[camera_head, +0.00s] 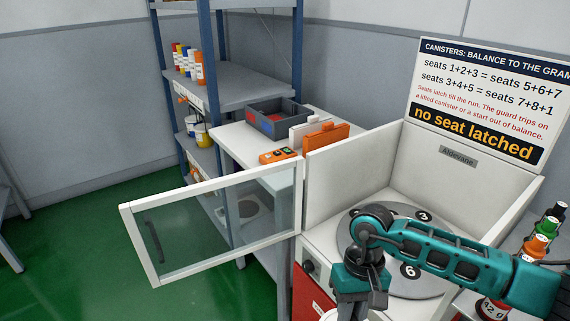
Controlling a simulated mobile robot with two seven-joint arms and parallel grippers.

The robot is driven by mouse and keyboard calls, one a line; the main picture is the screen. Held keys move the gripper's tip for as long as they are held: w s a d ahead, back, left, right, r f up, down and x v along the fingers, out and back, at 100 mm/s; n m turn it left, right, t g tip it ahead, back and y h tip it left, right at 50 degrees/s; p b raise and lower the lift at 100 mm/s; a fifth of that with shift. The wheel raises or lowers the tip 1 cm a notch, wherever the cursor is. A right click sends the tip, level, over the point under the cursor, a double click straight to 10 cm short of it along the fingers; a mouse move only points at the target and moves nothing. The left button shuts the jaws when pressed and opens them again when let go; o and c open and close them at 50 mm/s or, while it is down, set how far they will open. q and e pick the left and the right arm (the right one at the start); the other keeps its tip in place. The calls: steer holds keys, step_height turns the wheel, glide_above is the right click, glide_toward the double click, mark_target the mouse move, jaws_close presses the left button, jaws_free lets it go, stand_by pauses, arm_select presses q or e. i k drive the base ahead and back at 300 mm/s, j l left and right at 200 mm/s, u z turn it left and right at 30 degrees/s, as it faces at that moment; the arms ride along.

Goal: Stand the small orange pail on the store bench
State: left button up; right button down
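I cannot make out a small orange pail for certain. A small orange item (183,99) shows at the front of the blue-posted rack, too small to name. A white bench (232,142) stands beside the rack; I cannot tell whether it is the store bench. My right arm, teal, comes in from the right across the rotor machine. Its gripper (352,308) points down in front of the machine at the bottom edge. Its fingertips are cut off, and a bit of white rim (329,316) shows beside it. My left gripper is not in view.
The machine's glass door (215,225) is swung open leftward. Its numbered rotor (350,225) is partly behind my arm. A grey bin (272,118) and an orange device (279,155) rest on the white bench. Canisters (538,243) stand at right.

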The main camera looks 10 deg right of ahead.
mark_target(245, 137)
steer(key=u, duration=1.8)
steer(key=i+u, duration=0.15)
steer(key=u, duration=0.15)
steer(key=i+j+u, duration=0.1)
steer(key=u, duration=0.2)
steer(key=i+j+z, duration=0.1)
steer(key=i+z, duration=0.2)
steer(key=i, duration=0.5)
steer(key=i+z, duration=0.55)
steer(key=i, duration=0.2)
steer(key=i+z, duration=1.2)
steer(key=z, duration=0.15)
steer(key=i+z, duration=0.65)
